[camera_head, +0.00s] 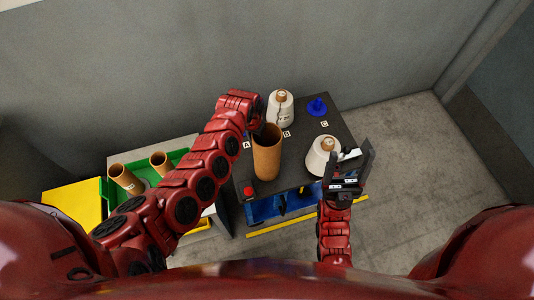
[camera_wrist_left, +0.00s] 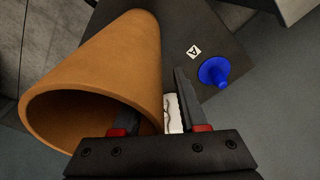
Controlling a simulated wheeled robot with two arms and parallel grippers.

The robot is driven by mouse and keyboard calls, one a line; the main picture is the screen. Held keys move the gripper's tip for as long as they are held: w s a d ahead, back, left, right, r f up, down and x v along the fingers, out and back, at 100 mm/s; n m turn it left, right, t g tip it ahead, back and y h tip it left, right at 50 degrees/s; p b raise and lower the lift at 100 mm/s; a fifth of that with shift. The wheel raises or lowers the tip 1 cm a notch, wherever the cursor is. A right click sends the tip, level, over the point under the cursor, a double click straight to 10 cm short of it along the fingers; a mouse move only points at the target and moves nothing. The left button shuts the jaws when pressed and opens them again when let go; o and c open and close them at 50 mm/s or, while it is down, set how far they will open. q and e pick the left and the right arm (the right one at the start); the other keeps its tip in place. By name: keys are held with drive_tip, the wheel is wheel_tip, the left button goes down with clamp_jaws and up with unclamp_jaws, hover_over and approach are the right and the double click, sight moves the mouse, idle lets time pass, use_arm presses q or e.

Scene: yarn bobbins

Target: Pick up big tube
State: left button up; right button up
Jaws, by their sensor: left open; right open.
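The big tube (camera_head: 267,158) is a tall brown cardboard tube standing upright on the dark table. In the left wrist view the tube (camera_wrist_left: 105,65) fills the left side, its open end towards the camera. My left gripper (camera_head: 257,120) is at the tube's upper end, partly hidden in the head view. In the left wrist view this gripper (camera_wrist_left: 158,100) is open. Its left finger overlaps the tube's edge and its right finger is clear of it; I cannot tell whether they touch. My right gripper (camera_head: 352,158) is open beside a white yarn bobbin (camera_head: 321,158).
Another white bobbin (camera_head: 280,108) stands behind the tube, and a blue peg (camera_head: 317,106) is at the back right. A red button (camera_head: 248,191) is at the table's front left.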

use_arm(q)
clamp_jaws()
idle(1.4)
